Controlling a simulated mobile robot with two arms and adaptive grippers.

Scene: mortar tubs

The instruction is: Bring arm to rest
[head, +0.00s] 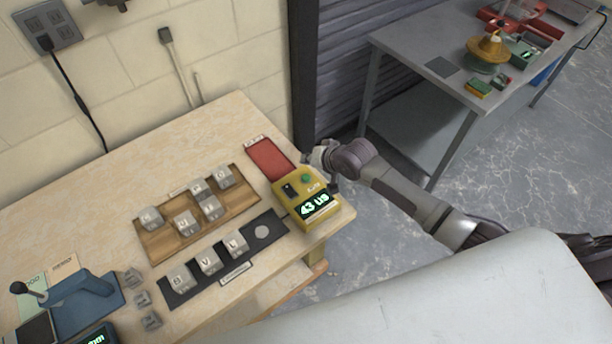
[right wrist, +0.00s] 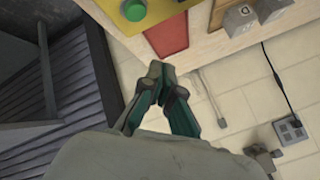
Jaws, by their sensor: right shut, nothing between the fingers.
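My right arm (head: 405,192) reaches in from the right, past the right edge of the wooden workbench. My right gripper (head: 322,158) is beside the far right corner of a yellow meter (head: 300,196) that reads "43 us"; part of the gripper is hidden behind the meter. In the right wrist view my right gripper (right wrist: 158,70) has its fingertips together with nothing between them. The meter's green button (right wrist: 133,10) and a red pad (right wrist: 167,36) lie beyond the fingertips there. My left gripper is not in view.
The workbench (head: 222,128) holds a wooden tray (head: 152,245) with several grey cubes and a black tray (head: 262,246) with three cubes and a bare round spot. A blue lever device (head: 85,295) stands front left. A grey table (head: 420,45) with tools stands behind right.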

